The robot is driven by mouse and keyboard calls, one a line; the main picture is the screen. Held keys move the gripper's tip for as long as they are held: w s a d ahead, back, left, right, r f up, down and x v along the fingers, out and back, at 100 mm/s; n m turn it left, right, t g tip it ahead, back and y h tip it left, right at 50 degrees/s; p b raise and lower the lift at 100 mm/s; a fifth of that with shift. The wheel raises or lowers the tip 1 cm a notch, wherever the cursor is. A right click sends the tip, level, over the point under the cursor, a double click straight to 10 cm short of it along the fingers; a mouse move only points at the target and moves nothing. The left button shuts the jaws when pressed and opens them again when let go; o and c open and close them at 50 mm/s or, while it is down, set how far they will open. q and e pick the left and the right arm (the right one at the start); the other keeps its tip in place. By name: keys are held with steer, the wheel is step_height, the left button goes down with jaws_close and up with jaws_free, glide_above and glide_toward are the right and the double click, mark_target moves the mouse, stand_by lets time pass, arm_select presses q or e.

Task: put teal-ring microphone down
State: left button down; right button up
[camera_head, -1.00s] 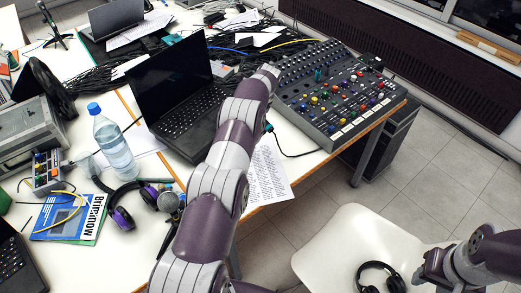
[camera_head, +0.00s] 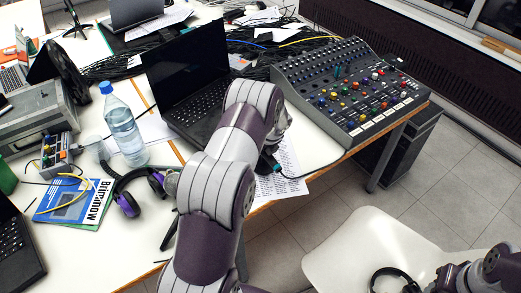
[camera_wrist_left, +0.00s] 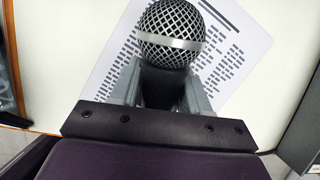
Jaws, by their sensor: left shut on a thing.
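The microphone (camera_wrist_left: 170,32) fills the top middle of the left wrist view, with a silver mesh head and a paler metal band. My left gripper (camera_wrist_left: 162,85) is shut on it below the head, and the fingers hide most of its body. Its head shows against a printed sheet on the white table; the gap to the table cannot be told. In the head view my left arm largely covers the hand. A small dark piece with a teal patch (camera_head: 267,163) shows beside the arm, above the sheet. My right gripper (camera_head: 446,279) is partly in view at bottom right; its fingers are unclear.
The printed sheet (camera_head: 283,180) lies at the table's front edge, between the open laptop (camera_head: 190,80) and the mixing console (camera_head: 350,92). Purple headphones (camera_head: 129,200), a bottle (camera_head: 121,125) and a blue book (camera_head: 72,202) are at left. Black headphones (camera_head: 411,287) lie on the white chair (camera_head: 350,240).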

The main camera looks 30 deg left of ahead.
arm_select(q)
steer(key=shift+w+f, duration=0.15)
steer(key=c, duration=0.5)
jaws_free()
steer(key=shift+f, duration=0.15)
steer(key=shift+c, duration=0.2)
steer(key=v, duration=1.2)
steer(key=shift+p, duration=0.3)
steer(key=shift+s+d+r+n, duration=0.4)
steer(key=shift+s+d+n, duration=0.2)
steer(key=shift+d, duration=0.1)
steer(key=s+d+r+n+h, duration=0.2)
steer(key=s+d+n, duration=0.5)
steer(key=s+n, duration=0.3)
steer(key=s+d+r+n+h, duration=0.1)
steer(key=s+d+n+h, duration=0.1)
steer(key=s+d+n, duration=0.5)
steer(key=s+n, duration=0.4)
steer(key=shift+s+d+r, duration=0.2)
steer(key=shift+d+r, duration=0.15)
steer(key=shift+d, duration=0.05)
